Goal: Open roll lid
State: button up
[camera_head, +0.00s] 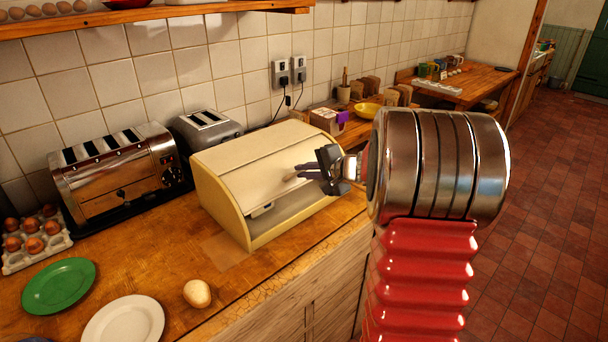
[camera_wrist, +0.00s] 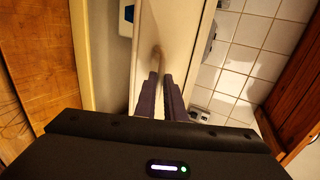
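A cream bread bin (camera_head: 241,218) with yellowish sides stands on the wooden worktop. Its pale roll lid (camera_head: 235,172) covers the top and upper front, with a small handle (camera_head: 262,210) at its lower edge. Below that edge is a darker grey-beige band; I cannot tell whether it is a gap or the bin's front. My gripper (camera_head: 297,172) is in front of the lid, right of the handle. In the wrist view the dark fingers (camera_wrist: 160,76) point at the lid (camera_wrist: 175,35), close together with a narrow gap and nothing clearly held. Contact is unclear.
A steel toaster (camera_head: 115,170) and a grey toaster (camera_head: 208,130) stand left of and behind the bin. An egg carton (camera_head: 38,262), a green plate (camera_head: 58,285), a white plate (camera_head: 125,320) and a potato-like item (camera_head: 197,293) lie at the front left. A shelf (camera_head: 150,14) runs above.

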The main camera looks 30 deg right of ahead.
jog(key=o, duration=0.4)
jog(key=shift+o, duration=0.2)
jog(key=v, duration=1.4)
jog(key=shift+w, duration=0.1)
